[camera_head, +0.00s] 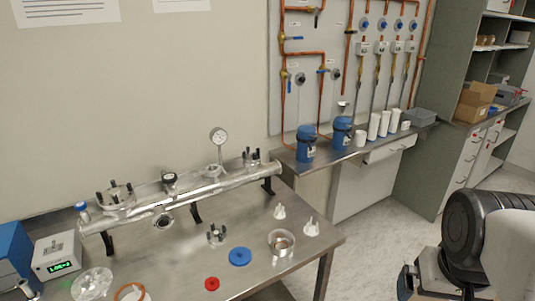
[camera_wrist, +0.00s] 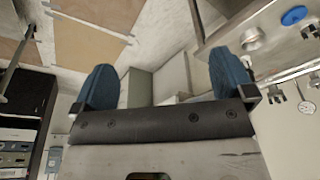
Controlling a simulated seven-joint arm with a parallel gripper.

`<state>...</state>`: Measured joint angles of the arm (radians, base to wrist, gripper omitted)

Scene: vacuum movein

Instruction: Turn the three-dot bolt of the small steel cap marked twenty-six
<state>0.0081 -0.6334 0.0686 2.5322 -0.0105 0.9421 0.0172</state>
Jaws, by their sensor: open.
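The small steel cap marked twenty-six cannot be singled out, as no number or dots are readable. Candidates with dark upright bolts are a small steel piece (camera_head: 217,235) standing on the table, a larger flange (camera_head: 116,197) at the left of the steel pipe, and a small fitting (camera_head: 251,158) at its right end. My gripper (camera_wrist: 162,76) shows in the wrist view with its two blue fingers wide apart and nothing between them. It is away from the table, which lies at the upper right there. In the head view only my arm shows, at lower right.
A meter box (camera_head: 57,257) stands left. Floor is clear between table and arm.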

